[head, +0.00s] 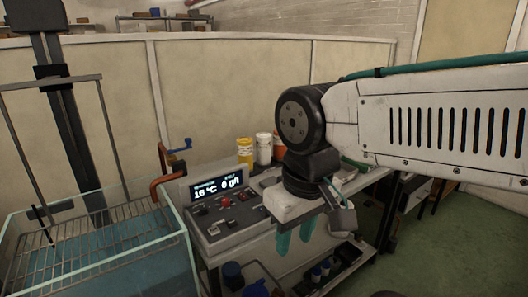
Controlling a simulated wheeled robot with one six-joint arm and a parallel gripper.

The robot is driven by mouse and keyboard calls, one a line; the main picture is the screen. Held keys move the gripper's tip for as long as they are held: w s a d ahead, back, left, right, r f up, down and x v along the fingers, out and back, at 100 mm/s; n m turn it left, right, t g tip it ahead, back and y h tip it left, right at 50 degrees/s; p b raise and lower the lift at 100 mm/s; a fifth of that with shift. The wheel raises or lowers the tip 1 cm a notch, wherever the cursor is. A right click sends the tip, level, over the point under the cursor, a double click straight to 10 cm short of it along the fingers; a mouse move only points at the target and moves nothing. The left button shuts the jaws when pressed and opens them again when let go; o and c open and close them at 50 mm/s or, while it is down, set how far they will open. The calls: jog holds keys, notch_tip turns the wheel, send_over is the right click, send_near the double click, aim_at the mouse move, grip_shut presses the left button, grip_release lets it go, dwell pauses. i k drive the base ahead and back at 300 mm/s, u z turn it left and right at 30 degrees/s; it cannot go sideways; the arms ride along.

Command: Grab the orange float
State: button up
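I cannot make out an orange float for certain. An orange item (279,148) stands beside the white jar at the back of the bench, partly hidden by my arm; I cannot tell whether it is a bottle or a float. My gripper (295,246) hangs over the front of the bench with its two teal fingers pointing down. The fingers are apart and nothing shows between them. The glass water tank (178,240) is at the lower left, with a wire rack (95,238) over blue water.
A control panel with a lit display (216,187) stands between the tank and my gripper. An orange-brown pipe (165,179) with a blue valve rises at the tank. A yellow jar (245,152) and a white jar (263,149) stand behind. Green floor (450,245) is clear at right.

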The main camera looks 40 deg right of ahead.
aim_at(279, 150)
jog(key=k, duration=0.5)
jog(key=z, duration=1)
jog(key=i, duration=0.95)
jog(key=u, duration=0.55)
jog(key=i, duration=0.5)
jog(key=u, duration=0.1)
